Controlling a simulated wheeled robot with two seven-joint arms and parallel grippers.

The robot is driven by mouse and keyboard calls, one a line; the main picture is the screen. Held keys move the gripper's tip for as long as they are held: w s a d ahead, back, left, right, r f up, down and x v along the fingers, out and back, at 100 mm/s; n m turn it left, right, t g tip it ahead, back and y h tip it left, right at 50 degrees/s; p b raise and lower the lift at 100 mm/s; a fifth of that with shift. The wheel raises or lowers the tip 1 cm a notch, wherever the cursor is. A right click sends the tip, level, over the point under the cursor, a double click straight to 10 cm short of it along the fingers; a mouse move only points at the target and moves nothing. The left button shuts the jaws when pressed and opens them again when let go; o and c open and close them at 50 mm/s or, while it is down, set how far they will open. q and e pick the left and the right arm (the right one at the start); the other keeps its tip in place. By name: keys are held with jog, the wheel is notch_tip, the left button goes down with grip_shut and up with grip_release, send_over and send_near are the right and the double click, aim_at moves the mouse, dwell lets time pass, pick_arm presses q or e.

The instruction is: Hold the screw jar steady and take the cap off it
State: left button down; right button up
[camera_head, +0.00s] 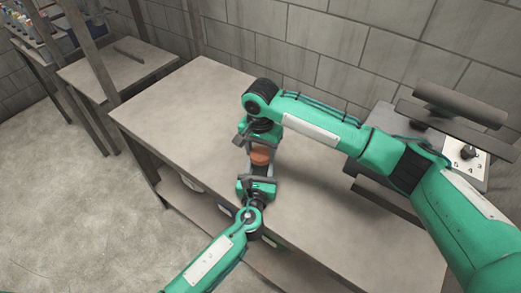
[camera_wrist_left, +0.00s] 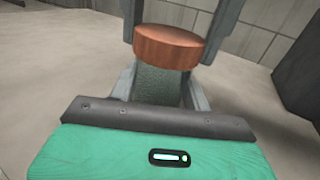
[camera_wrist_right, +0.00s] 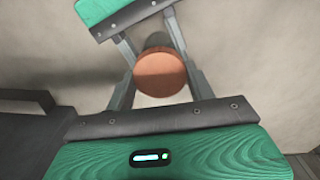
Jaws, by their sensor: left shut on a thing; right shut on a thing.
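The screw jar stands between my two grippers, with a copper-brown cap (camera_head: 260,156) on top. Its dark grey-green body (camera_wrist_left: 158,85) shows in the left wrist view, directly under the cap. I cannot tell whether the cap is loosened. My left gripper (camera_head: 260,168) is shut on the jar body from the near side, one finger on each side. My right gripper (camera_head: 259,149) comes from the far side and is shut on the cap. In the right wrist view the round cap top (camera_wrist_right: 160,72) shows between the fingers.
The grippers are over a long workbench (camera_head: 190,105); its left part is bare. A dark machine with a roller (camera_head: 455,103) and a white control panel (camera_head: 466,160) stands at the right. A smaller table (camera_head: 120,70) is at the back left. A block wall (camera_head: 320,50) stands behind.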

jog(key=n, duration=0.6)
jog(key=shift+n, duration=0.3)
jog(key=n, duration=0.4)
jog(key=shift+n, duration=0.4)
jog(key=n, duration=1.6)
jog(key=shift+r, duration=0.1)
jog(key=n, duration=0.4)
jog(key=shift+n, duration=0.4)
jog(key=n, duration=0.4)
jog(key=shift+n, duration=0.4)
jog(key=n, duration=0.4)
jog(key=shift+n, duration=0.3)
